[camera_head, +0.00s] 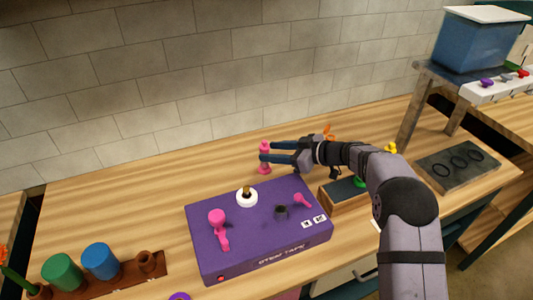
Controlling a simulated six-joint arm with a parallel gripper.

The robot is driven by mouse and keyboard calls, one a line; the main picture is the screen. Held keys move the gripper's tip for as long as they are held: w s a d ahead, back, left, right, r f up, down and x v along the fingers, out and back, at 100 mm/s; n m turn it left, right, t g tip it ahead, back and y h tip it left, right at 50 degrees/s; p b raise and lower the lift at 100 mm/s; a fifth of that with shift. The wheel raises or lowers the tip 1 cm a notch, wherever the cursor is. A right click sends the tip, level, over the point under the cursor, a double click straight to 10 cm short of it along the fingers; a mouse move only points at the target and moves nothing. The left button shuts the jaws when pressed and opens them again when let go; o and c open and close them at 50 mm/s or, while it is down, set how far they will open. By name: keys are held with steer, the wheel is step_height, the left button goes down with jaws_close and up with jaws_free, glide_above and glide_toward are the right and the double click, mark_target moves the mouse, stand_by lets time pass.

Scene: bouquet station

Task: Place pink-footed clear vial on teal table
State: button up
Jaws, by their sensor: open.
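A small pink object (264,168) with a pink top and a wider pink foot stands upright on the wooden worktop, behind the purple box; it looks like the pink-footed vial, but its clear part is hard to make out. My gripper (267,151) reaches in from the right, open, its two dark blue fingers level with the object's upper part. The fingers partly cover it, and I cannot tell whether they touch it. I cannot pick out a teal tabletop; a table with dark teal legs (509,207) stands at the right edge.
A purple box (255,258) holding pink pieces and a white ring stands in front of my gripper. A wooden block (338,202) lies under my arm. Green (62,272) and blue (100,261) cups stand at lower left. A blue bin (480,42) sits on a stand at upper right.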

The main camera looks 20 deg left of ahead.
steer(key=v, duration=0.4)
steer(key=shift+b, duration=0.35)
